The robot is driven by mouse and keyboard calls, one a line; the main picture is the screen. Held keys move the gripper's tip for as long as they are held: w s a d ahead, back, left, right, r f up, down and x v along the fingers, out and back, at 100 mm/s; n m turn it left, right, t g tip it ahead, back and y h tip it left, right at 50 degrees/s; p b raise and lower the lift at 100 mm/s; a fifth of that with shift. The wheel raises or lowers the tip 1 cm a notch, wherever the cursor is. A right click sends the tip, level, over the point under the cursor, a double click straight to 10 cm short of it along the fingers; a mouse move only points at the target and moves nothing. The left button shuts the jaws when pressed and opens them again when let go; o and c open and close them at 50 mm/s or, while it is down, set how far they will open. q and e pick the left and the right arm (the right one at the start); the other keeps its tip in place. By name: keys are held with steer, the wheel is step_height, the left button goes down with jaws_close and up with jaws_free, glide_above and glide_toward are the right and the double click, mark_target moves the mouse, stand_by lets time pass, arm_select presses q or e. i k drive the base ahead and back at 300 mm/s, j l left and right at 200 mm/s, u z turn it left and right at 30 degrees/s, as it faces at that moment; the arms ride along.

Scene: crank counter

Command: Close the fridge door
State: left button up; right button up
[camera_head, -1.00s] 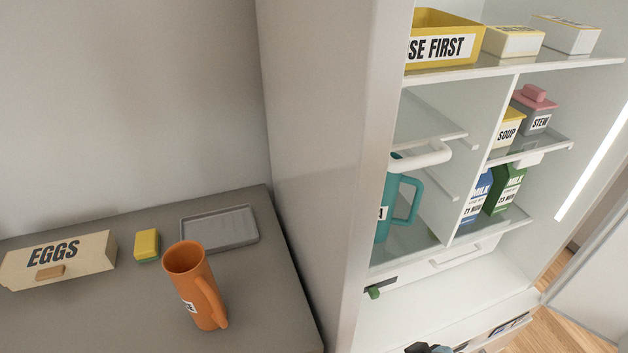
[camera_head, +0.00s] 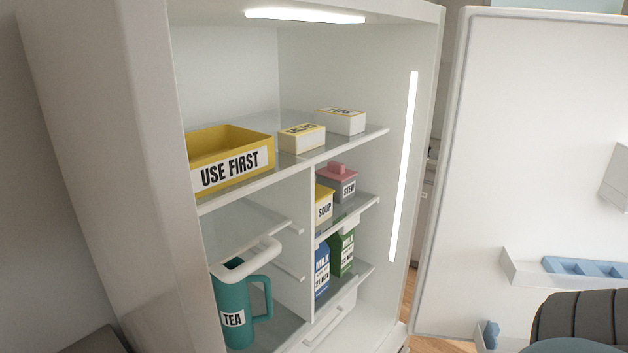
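The fridge (camera_head: 110,130) stands open in the left and middle of the view, its lit inside showing. The fridge door (camera_head: 535,130) is swung wide open at the right, its white inner face toward me. Door bins hold a blue tray (camera_head: 588,267) and a small blue item (camera_head: 491,334). A dark ribbed shape, a part of my own arm as far as I can tell, covers the door's lower right. Neither gripper's fingers show.
Shelves hold a yellow USE FIRST bin (camera_head: 232,158), a teal TEA pitcher (camera_head: 233,308), a stew container (camera_head: 336,184), a soup container (camera_head: 324,205) and milk cartons (camera_head: 341,252). A gap with wooden floor (camera_head: 440,345) shows between fridge and door.

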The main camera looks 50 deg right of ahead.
mark_target(529, 201)
steer(key=k+l, duration=0.15)
steer(key=k, duration=0.15)
steer(key=k+l, duration=0.2)
steer(key=k, duration=0.15)
steer(key=k+l+u, duration=0.4)
steer(key=k+l, duration=0.5)
steer(key=l, duration=0.4)
steer(key=k+l+u, duration=0.4)
steer(key=k+l, duration=0.65)
steer(key=k+l+u, duration=0.1)
steer(key=l, duration=0.2)
steer(key=k+l+u, duration=0.1)
steer(key=k+l, duration=0.3)
steer(key=l, duration=0.25)
steer(key=k+l+u, duration=0.1)
steer(key=l, duration=0.25)
steer(key=k+l+u, duration=0.1)
steer(key=l, duration=0.2)
steer(key=k+l+u, duration=0.1)
steer(key=l, duration=0.25)
steer(key=k+l, duration=0.15)
steer(key=l, duration=0.2)
steer(key=k+l+u, duration=0.15)
steer(key=l, duration=0.15)
steer(key=k+l, duration=0.1)
steer(key=l, duration=0.25)
steer(key=k+l+u, duration=0.1)
steer(key=l, duration=0.45)
steer(key=k+l+u, duration=0.1)
steer(key=l, duration=0.4)
